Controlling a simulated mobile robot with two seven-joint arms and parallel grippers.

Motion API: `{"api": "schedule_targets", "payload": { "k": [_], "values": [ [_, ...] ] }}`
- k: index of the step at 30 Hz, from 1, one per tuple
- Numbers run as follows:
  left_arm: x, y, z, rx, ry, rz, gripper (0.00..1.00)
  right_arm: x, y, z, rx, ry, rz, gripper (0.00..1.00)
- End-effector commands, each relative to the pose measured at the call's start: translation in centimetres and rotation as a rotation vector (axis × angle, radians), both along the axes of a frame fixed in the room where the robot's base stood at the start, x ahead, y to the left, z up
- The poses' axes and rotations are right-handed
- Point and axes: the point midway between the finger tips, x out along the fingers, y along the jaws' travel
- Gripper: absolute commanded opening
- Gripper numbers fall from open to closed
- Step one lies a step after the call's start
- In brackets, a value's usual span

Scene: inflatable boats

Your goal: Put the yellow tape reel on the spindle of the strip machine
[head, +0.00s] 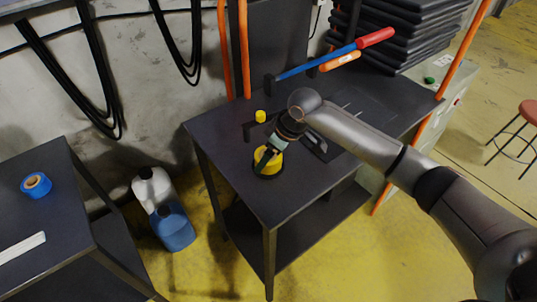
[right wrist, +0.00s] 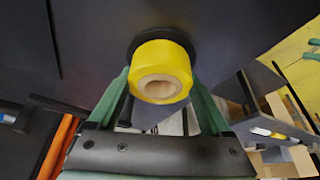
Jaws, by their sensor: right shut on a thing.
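The yellow tape reel (head: 271,166) is at the near left part of the dark workbench, over a black round disc (head: 258,173). My right gripper (head: 264,157) is shut on the reel. In the right wrist view, the reel (right wrist: 163,66) sits between the green fingers (right wrist: 160,84), its pale core facing the camera. The black disc (right wrist: 136,45) shows behind it. I cannot tell whether reel and disc touch. No spindle shows in the core; any spindle is hidden. A yellow knob (head: 260,116) on a black part stands just behind. My left gripper is not in view.
A blue tape reel (head: 36,185) lies on the left table (head: 60,215). White and blue jugs (head: 165,210) stand on the floor between the tables. The bench's front corner is clear.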

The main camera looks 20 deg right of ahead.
Motion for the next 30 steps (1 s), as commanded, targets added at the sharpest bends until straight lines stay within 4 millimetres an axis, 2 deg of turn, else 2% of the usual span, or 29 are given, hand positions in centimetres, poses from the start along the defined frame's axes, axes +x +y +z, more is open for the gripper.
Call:
{"api": "schedule_targets", "payload": {
  "k": [10, 11, 15, 24, 30],
  "values": [
    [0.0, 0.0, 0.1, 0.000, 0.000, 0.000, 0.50, 0.0, 0.0, -0.3, 0.000, 0.000, 0.000, 0.23],
    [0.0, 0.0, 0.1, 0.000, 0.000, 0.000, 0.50, 0.0, 0.0, -0.3, -0.001, -0.001, 0.000, 0.85],
    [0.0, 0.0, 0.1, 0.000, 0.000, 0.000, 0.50, 0.0, 0.0, -0.3, -0.001, -0.001, 0.000, 1.00],
    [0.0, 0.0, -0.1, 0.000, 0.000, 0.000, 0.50, 0.0, 0.0, 0.1, 0.000, -0.002, 0.001, 1.00],
    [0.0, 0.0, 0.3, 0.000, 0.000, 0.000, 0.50, -0.8, -0.8, 3.0, -0.001, -0.005, 0.001, 1.00]
  ]
}}
